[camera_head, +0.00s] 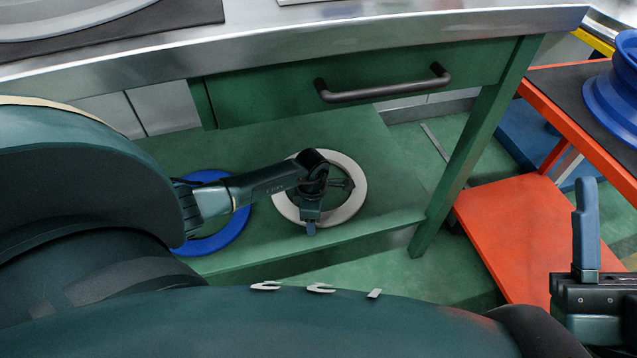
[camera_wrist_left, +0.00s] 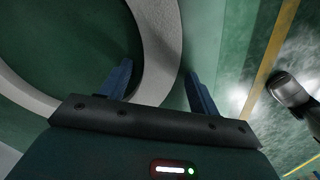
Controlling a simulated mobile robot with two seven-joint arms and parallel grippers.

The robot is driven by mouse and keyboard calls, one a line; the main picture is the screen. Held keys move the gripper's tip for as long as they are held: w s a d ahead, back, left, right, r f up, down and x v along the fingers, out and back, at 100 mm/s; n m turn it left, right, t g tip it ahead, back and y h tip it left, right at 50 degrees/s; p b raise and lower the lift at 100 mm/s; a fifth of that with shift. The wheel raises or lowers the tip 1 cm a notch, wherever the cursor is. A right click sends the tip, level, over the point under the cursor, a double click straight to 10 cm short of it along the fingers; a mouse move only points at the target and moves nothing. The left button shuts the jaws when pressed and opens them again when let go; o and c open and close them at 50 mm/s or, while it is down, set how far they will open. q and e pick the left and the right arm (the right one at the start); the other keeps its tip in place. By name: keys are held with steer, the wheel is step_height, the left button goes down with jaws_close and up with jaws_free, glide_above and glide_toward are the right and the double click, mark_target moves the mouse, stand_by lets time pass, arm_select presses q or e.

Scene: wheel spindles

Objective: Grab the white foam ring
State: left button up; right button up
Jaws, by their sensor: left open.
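The white foam ring (camera_head: 357,190) lies flat on the green lower shelf under the workbench. My left gripper (camera_head: 331,206) is above the ring's right side and hides part of it. In the left wrist view, the open fingers (camera_wrist_left: 158,70) stand on either side of the ring's band (camera_wrist_left: 157,30), apart from it. I cannot tell how far the fingertips are above the shelf. My right gripper (camera_head: 586,225) is at the right edge, away from the ring, with one blue finger showing; its opening is hidden.
A blue ring (camera_head: 236,228) lies left of the white one, partly under my left arm. The green drawer (camera_head: 380,85) with a dark handle (camera_head: 385,92) overhangs the shelf (camera_head: 395,205). A green table leg (camera_head: 465,150) and an orange cart (camera_head: 520,225) stand to the right.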

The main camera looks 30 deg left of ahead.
arm_select(q)
steer(key=c, duration=1.1)
steer(key=shift+r, duration=0.15)
